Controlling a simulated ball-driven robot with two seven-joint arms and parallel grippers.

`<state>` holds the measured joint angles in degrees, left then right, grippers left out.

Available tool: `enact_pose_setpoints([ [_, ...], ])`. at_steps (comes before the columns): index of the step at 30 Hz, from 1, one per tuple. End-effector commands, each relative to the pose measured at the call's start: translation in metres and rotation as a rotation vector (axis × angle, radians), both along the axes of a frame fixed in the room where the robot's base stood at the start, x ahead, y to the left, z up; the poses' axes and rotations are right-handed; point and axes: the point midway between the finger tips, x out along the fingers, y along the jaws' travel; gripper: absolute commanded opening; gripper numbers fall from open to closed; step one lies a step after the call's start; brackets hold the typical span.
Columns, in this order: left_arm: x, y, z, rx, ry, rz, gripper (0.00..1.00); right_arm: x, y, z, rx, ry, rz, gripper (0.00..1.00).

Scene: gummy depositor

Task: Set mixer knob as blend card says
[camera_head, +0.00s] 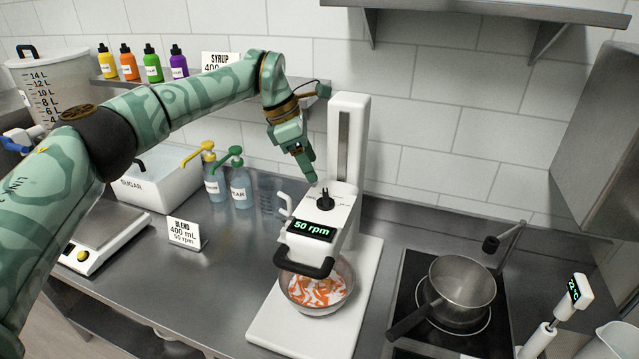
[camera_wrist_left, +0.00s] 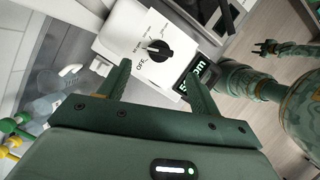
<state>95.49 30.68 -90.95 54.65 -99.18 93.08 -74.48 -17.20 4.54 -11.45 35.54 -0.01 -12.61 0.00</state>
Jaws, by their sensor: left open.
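The white mixer (camera_head: 345,130) stands in the middle of the counter. Its black knob (camera_head: 325,201) sits on top of the head, and its display (camera_head: 311,230) reads 50 rpm. The blend card (camera_head: 186,235) reads BLEND, 400 mL, 50 rpm. My left gripper (camera_head: 310,180) is open, just above and behind the knob. A small dark pronged part, possibly my right gripper (camera_wrist_left: 264,48), shows at the right there.
Orange-and-white contents lie in the bowl (camera_head: 329,305) under the mixer head. Pump bottles (camera_head: 241,188) and a sugar bin (camera_head: 165,180) stand left. A pot (camera_head: 462,290) sits on the black hob at right. The counter between card and mixer is clear.

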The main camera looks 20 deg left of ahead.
Motion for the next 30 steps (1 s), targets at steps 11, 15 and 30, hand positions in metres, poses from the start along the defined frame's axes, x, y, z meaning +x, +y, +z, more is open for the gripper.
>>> enact_pose_setpoints([
  [11,-0.01,0.027,0.07,0.0,-0.001,0.0,0.64,0.0,0.0,-0.001,0.0,0.0,0.0,0.36],
  [15,-0.011,0.029,0.076,0.0,0.0,0.001,0.64,0.0,0.0,0.0,0.0,0.0,0.0,0.36],
  [30,-0.011,0.029,0.076,0.0,0.0,0.0,0.64,0.001,0.0,0.0,0.0,-0.001,0.0,0.36],
])
